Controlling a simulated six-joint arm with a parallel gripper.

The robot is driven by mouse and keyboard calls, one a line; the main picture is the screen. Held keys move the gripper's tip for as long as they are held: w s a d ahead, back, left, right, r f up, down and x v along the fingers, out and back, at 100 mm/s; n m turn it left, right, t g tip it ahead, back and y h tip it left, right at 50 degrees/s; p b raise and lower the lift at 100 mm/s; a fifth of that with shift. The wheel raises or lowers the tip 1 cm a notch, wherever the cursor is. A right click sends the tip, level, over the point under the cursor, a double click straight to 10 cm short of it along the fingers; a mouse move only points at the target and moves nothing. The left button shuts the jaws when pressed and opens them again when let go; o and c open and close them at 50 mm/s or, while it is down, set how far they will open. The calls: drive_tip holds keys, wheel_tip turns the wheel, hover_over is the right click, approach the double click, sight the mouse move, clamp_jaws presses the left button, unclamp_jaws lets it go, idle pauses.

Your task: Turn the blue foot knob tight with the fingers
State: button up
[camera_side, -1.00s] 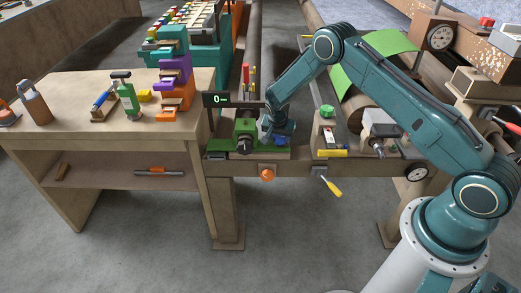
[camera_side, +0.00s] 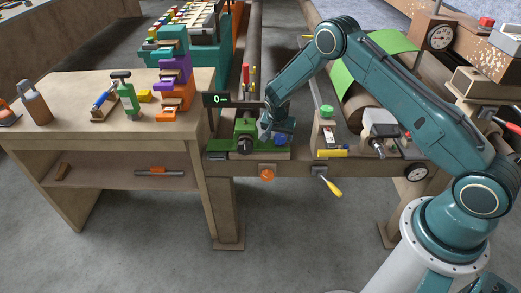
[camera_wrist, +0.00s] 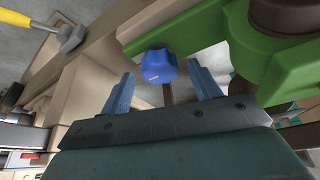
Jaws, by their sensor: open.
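The blue foot knob (camera_wrist: 160,66) shows in the wrist view, a lobed knob on a dark stem beside a green bracket (camera_wrist: 205,28). My gripper (camera_wrist: 158,82) is open, with one blue-grey finger on each side of the knob and a visible gap to both. In the side view my gripper (camera_side: 276,133) is at the right of the green clamp-like device (camera_side: 245,135) on the bench edge. The knob is blue at the device's right (camera_side: 280,141), partly hidden by my gripper.
An orange knob (camera_side: 267,174) and a yellow-handled tool (camera_side: 331,186) are on the front beam. A small black display (camera_side: 229,100) stands behind the green device. A green-topped post (camera_side: 327,113) stands to the right. The wooden table (camera_side: 60,95) is at left.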

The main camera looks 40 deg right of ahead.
drive_tip(key=v, duration=1.2)
drive_tip(key=shift+r, duration=0.1)
drive_tip(key=s+a+r+n+t+y, duration=0.1)
drive_tip(key=s+a+r+n, duration=0.15)
drive_tip(key=s+r, duration=0.65)
drive_tip(key=s+a+r+n+t+y, duration=0.1)
drive_tip(key=s+a+r+n, duration=0.3)
drive_tip(key=r, duration=0.9)
drive_tip(key=s+a+r+n+y, duration=0.1)
drive_tip(key=s+r+n, duration=0.1)
drive_tip(key=s, duration=0.9)
drive_tip(key=s+a+r+n+t+y, duration=0.1)
drive_tip(key=s+r+n, duration=0.2)
drive_tip(key=s, duration=0.9)
drive_tip(key=shift+s+n, duration=0.2)
drive_tip(key=shift+n, duration=0.25)
drive_tip(key=shift+r, duration=0.1)
